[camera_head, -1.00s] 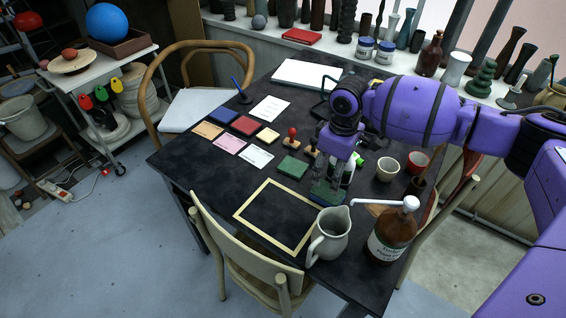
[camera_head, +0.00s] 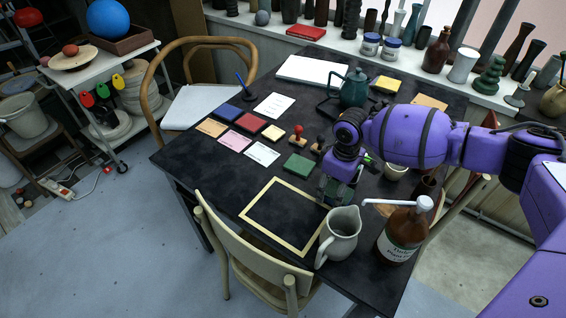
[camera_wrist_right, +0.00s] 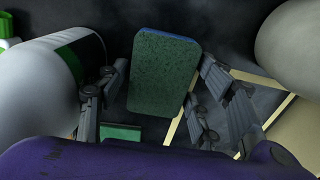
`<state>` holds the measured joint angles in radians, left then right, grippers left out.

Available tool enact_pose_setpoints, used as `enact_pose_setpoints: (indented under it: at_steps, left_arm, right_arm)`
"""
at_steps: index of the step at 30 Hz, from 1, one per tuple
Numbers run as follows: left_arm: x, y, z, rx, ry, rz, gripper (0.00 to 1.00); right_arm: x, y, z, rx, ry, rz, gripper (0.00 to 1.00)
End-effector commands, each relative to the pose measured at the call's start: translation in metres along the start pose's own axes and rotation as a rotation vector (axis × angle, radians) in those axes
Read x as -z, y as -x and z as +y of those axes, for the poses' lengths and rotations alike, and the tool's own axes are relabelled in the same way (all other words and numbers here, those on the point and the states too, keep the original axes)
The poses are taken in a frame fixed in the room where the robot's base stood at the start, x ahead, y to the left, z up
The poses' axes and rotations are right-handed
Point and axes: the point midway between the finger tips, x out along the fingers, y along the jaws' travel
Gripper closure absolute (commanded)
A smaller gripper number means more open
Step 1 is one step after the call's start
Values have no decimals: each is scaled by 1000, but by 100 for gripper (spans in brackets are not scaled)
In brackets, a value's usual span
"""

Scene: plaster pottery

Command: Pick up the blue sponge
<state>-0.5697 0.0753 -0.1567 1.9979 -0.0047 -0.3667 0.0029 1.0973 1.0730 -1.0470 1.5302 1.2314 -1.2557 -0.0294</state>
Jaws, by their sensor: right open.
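The blue sponge (camera_wrist_right: 163,75) shows in the wrist view with a dark green face and a thin blue edge along its top and right side. It stands out from the dark table between my right gripper's two fingers, with a gap on each side. In the head view my right gripper (camera_head: 341,190) is low over the table, just behind the grey pitcher, and largely hides the sponge. The right gripper is open and has hold of nothing. My left gripper is not in view.
The pitcher (camera_head: 340,236) and a brown pump bottle (camera_head: 402,238) stand close in front. A white-and-green bottle (camera_wrist_right: 45,85) is close left in the wrist view. A cream-bordered square (camera_head: 252,203) and a green block (camera_head: 299,165) lie left of the gripper. A teapot (camera_head: 354,88) stands behind.

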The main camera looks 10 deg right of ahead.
Motion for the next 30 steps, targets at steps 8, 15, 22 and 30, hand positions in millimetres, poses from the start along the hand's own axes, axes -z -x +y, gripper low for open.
enact_pose_setpoints:
  at_steps: [8, 15, 22, 30]
  left_arm:
    - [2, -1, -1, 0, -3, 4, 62]
    - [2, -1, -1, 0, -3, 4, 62]
    - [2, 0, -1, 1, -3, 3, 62]
    - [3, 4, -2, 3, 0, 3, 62]
  right_arm:
    - [-1, 0, 0, 1, 0, -1, 53]
    - [-1, 0, 0, 1, 0, -1, 61]
    - [0, 7, 0, 0, -1, 0, 61]
    - [0, 60, 1, -2, 1, 2, 61]
